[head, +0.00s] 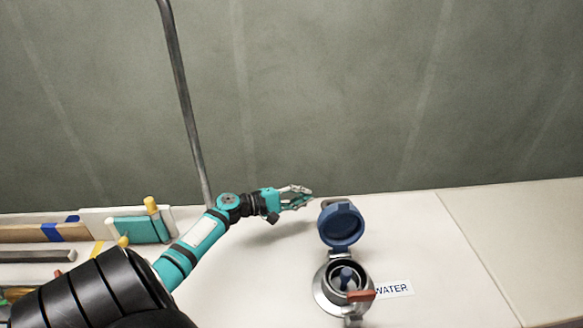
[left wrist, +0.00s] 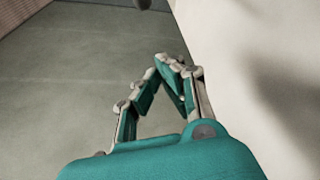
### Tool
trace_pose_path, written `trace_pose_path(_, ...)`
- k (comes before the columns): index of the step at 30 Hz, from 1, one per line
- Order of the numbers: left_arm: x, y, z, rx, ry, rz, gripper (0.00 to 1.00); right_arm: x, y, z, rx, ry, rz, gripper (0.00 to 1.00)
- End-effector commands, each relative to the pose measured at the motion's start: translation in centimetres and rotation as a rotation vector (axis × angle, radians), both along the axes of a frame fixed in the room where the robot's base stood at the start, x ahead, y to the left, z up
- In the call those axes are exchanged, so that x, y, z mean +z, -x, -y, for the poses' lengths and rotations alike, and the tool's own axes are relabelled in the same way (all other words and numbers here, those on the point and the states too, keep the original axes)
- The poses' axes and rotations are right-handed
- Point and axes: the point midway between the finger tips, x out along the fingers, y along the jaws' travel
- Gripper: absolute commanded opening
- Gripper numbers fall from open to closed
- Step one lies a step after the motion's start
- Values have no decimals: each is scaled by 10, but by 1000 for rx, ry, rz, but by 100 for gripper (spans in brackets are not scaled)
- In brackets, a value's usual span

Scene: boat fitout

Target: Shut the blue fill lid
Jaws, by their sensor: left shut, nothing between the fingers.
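The blue fill lid (head: 341,225) stands open, tilted up at the back of the round metal fill fitting (head: 331,302) on the white deck. The lid does not show clearly there. My right gripper is not in view.
A red-orange lever (head: 360,295) sits at the fitting's front right, beside a WATER label (head: 393,289). A metal pole (head: 184,100) rises behind my left arm. Tools and boards (head: 60,232) lie at the left. The deck right of the label is clear.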

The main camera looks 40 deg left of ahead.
Motion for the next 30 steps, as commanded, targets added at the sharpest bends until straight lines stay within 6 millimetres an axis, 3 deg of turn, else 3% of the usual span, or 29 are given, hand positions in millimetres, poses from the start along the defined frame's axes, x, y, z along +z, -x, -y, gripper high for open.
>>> trace_pose_path(7, -3, -36, 16, 0, 0, 0, 0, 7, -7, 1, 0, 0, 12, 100)
trace_pose_path(15, 11, -14, 38, -1, -1, -2, 0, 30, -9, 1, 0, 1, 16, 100)
trace_pose_path(30, 11, -10, 42, 0, -1, 0, 0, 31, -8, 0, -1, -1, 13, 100)
